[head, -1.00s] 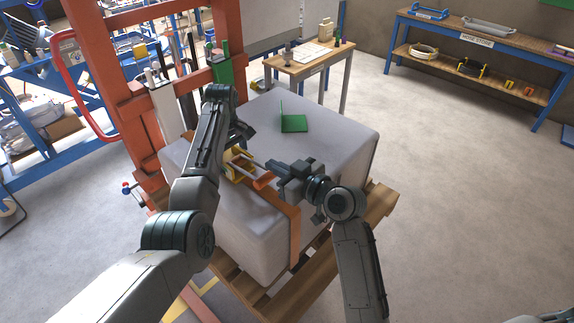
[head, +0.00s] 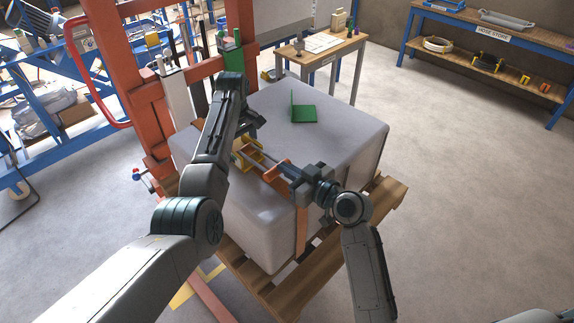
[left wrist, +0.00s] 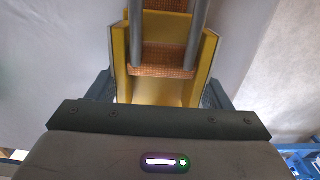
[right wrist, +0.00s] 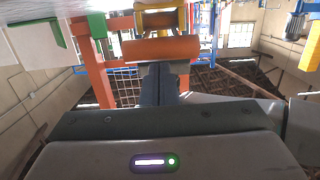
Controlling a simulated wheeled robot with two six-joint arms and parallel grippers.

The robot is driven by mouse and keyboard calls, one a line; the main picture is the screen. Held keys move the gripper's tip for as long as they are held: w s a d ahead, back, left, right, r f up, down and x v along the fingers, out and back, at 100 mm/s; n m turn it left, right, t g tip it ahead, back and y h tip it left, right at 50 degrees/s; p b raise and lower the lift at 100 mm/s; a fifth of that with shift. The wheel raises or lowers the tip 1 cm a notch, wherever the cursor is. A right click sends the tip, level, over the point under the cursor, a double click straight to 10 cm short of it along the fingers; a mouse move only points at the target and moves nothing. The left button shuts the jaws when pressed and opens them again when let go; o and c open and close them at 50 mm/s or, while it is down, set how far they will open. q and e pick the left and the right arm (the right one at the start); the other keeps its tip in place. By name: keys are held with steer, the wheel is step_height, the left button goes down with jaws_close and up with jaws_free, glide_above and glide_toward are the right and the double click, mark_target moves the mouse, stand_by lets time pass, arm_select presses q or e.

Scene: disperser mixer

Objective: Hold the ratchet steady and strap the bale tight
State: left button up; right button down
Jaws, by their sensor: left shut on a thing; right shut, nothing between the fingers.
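The grey wrapped bale (head: 330,135) stands on a wooden pallet (head: 390,200). The yellow ratchet (head: 246,158) lies on its top near the front edge, with an orange handle bar (head: 276,172). An orange strap (head: 302,228) runs down the front face. My left gripper (head: 245,138) is shut on the ratchet's yellow frame; in the left wrist view (left wrist: 160,85) the fingers sit at both its sides, with orange webbing (left wrist: 162,62) inside. My right gripper (head: 288,172) is shut and empty. In the right wrist view its closed tips (right wrist: 158,72) are right at the handle bar (right wrist: 160,48); contact is unclear.
A green angled piece (head: 303,113) lies on the bale top. The orange press frame (head: 150,110) stands close behind my left arm. A small wooden table (head: 325,50) is behind the bale, and a blue store bench (head: 480,40) is at the back right. Floor to the right is clear.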

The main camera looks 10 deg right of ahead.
steer(key=shift+f, duration=0.1)
steer(key=shift+r, duration=0.3)
steer(key=r+v, duration=0.2)
steer(key=v, duration=0.9)
arm_select(q)
steer(key=shift+w, duration=0.1)
stand_by(0.3)
arm_select(e)
steer(key=s+d+r, duration=0.3)
steer(key=s+r, duration=0.2)
steer(key=shift+d+r, duration=0.15)
steer(key=shift+r, duration=0.25)
arm_select(q)
steer(key=o, duration=0.6)
